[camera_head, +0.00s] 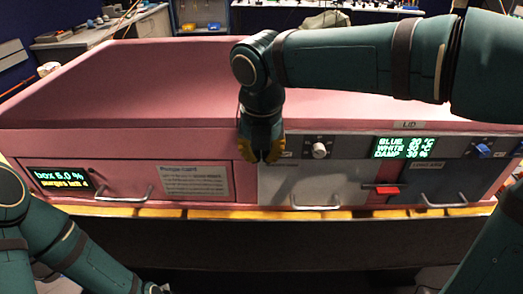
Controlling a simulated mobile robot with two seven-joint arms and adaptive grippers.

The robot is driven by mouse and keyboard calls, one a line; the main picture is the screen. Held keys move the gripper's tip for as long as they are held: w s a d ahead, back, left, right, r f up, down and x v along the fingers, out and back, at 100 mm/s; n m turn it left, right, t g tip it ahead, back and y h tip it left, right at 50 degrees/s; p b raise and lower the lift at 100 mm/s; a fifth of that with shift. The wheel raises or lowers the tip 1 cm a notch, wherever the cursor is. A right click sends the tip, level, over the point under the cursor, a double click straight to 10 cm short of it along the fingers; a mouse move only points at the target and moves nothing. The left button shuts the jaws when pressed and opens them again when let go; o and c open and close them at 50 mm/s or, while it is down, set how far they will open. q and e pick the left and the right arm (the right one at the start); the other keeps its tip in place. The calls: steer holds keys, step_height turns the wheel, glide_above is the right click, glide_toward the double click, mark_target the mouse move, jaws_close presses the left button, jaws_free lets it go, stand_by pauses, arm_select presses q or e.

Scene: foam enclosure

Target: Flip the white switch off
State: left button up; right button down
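The white switch (319,150) is a round white knob on the grey strip along the pink box's front, with a small label to its left. My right gripper (265,157) points down in front of the box, to the left of the white switch and apart from it in the picture. Its yellow-edged fingers are close together, and I cannot tell whether they are shut. No object shows between them. My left arm comes in at the lower left, and its gripper is out of the picture.
A blue knob (483,150) sits right of the green-lit display (405,148). A red handle (387,190) lies between the white panel (293,183) and the blue-grey panel (436,184). Metal drawer handles stick out along the front. A note (182,181) is on the left drawer.

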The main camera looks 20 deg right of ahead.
steer(key=shift+r+p, duration=0.3)
steer(key=shift+r, duration=0.05)
step_height(320, 180, up, 12)
steer(key=s, duration=0.1)
steer(key=shift+s+a, duration=0.25)
steer(key=shift+s, duration=0.15)
steer(key=shift+f, duration=0.1)
steer(key=shift+g, duration=0.3)
steer(key=s, duration=0.1)
steer(key=s+f, duration=0.1)
steer(key=s+f+p, duration=0.1)
steer(key=s, duration=0.1)
steer(key=shift+a+f, duration=0.25)
steer(key=shift+a, duration=0.05)
